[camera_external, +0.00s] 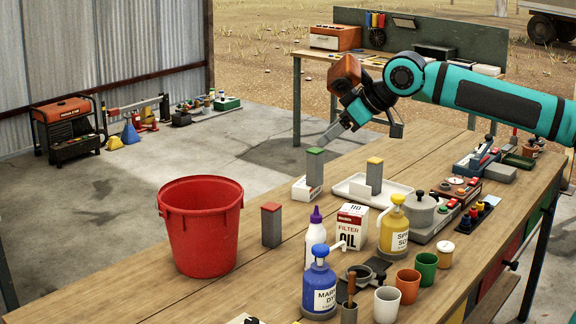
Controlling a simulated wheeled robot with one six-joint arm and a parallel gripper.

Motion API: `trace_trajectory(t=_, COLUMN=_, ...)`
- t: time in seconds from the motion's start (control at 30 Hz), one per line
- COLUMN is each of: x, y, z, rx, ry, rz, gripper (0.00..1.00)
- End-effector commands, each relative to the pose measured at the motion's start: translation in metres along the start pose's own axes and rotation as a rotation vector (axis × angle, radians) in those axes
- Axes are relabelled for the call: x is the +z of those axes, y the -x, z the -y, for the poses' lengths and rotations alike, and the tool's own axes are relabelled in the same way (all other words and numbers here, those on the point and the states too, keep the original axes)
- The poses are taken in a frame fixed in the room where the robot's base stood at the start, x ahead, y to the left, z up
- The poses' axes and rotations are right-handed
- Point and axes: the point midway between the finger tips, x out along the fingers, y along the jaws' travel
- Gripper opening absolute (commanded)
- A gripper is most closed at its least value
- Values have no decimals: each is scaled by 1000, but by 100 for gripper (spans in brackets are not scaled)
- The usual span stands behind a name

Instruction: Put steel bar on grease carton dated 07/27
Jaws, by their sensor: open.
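Three upright grey bars with coloured tops are in the external view: a green-topped bar (315,168), a red-topped bar (271,226) and a yellow-topped bar (374,176). I cannot tell which is the steel bar. The green-topped bar stands at a low white box-like thing (302,189); whether it rests on it is unclear. The yellow-topped bar stands in a white tray (400,196). A white and red filter oil carton (351,223) stands mid-bench. No 07/27 date or grease label is readable. My gripper (334,132) is open above the green-topped bar, apart from it.
A red bucket (200,232) stands left of the red-topped bar. A white bottle (315,240), a blue bottle (319,285), a yellow bottle (394,230) and several cups crowd the front. Control boxes (455,195) line the right side. The bench's left front is clearer.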

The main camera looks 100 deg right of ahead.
Motion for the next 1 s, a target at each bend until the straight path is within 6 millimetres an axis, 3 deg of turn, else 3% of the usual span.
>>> trace_trajectory(t=0.2, x=43, y=52, z=58, rx=-62, ry=47, rz=-137, gripper=59)
trace_trajectory(t=0.5, x=117, y=112, z=115, rx=-159, ry=93, rz=-323, gripper=59)
trace_trajectory(t=0.8, x=206, y=161, z=151, rx=-275, ry=120, rz=-506, gripper=59)
trace_trajectory(t=1.0, x=266, y=182, z=164, rx=-355, ry=129, rz=-617, gripper=59)
